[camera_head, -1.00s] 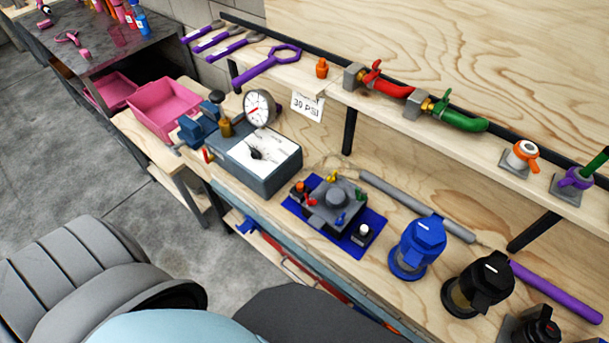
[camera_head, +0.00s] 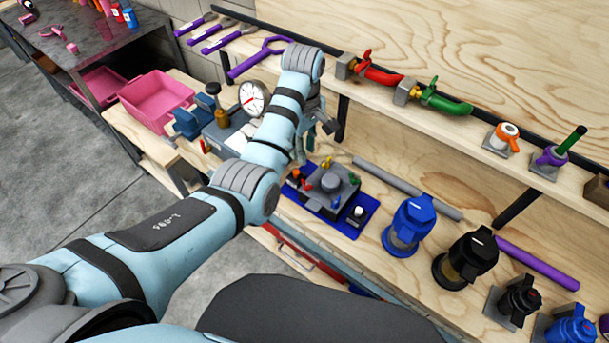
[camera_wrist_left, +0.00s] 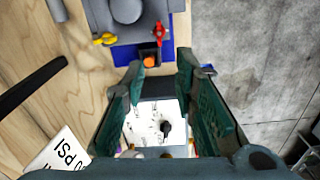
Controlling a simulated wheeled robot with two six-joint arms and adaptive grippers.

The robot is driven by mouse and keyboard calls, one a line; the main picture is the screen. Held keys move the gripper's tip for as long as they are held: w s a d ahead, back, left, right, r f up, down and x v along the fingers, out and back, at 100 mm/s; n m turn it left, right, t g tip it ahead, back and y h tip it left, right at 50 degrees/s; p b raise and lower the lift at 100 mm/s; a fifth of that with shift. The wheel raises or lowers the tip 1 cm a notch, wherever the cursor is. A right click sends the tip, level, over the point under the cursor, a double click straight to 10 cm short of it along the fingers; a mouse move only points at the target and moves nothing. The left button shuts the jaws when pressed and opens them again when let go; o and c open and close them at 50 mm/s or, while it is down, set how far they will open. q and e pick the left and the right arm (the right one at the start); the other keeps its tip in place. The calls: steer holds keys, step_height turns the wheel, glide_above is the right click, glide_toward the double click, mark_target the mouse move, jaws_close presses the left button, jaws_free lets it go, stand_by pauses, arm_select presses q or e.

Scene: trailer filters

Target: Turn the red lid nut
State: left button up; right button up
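The red lid nut (camera_wrist_left: 160,31) sits on the edge of a grey square lid (camera_wrist_left: 128,32) in the wrist view. In the head view, the red nut (camera_head: 307,183) is a small shape at the lid's near left side. My right gripper is not in view.
The lid unit rests on a blue mat (camera_head: 349,229). A gauge box (camera_head: 225,134) stands left of it, partly behind my arm. A blue canister (camera_head: 409,226) and a black one (camera_head: 466,258) stand to the right. A shelf (camera_head: 450,125) with valves runs above.

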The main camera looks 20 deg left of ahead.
mark_target(305, 181)
arm_select(q)
step_height(305, 181, down, 13)
steer(key=b, duration=0.3)
steer(key=shift+w+d+r, duration=0.1)
steer(key=shift+d, duration=0.05)
steer(key=shift+c, duration=0.6)
jaws_close()
